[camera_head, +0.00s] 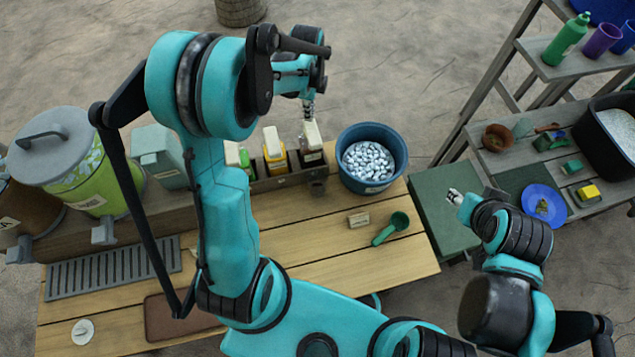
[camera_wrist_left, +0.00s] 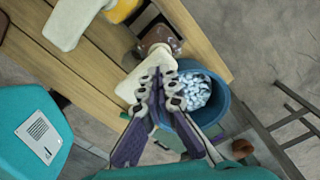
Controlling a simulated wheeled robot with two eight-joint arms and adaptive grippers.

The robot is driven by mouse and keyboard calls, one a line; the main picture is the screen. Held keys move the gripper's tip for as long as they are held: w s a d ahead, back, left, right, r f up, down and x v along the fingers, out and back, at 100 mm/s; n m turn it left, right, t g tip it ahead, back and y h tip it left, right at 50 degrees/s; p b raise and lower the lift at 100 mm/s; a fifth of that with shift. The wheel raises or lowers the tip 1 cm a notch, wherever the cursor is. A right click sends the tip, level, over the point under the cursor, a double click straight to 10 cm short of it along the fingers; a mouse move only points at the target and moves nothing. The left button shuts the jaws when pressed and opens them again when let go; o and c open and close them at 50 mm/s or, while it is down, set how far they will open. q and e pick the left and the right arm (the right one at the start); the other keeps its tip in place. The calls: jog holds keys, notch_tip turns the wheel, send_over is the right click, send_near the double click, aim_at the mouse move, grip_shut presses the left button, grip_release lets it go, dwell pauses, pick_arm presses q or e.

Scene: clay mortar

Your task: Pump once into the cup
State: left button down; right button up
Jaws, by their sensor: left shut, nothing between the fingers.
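Several pump bottles with cream pump heads stand in a wooden rack behind the table. The rightmost pump (camera_head: 312,132) tops a dark bottle (camera_head: 312,157); its cream head also shows in the left wrist view (camera_wrist_left: 134,84). My left gripper (camera_head: 308,106) is shut and empty, above the rightmost pump head; contact cannot be made out. My right gripper (camera_head: 455,197) is over the green board at right, its fingers too small to judge.
A blue tub (camera_head: 372,160) of silvery pieces stands just right of the pumps. A green scoop (camera_head: 390,228) and a small label block (camera_head: 359,219) lie on the table. A lidded green dispenser (camera_head: 85,170) stands at left. Shelves (camera_head: 580,70) with containers are at right.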

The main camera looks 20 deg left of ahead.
pick_arm(q)
jog(key=shift+r, duration=0.1)
dwell(0.4)
notch_tip(320, 180, up, 6)
jog(key=p, duration=0.3)
jog(key=shift+p, duration=0.35)
dwell(0.3)
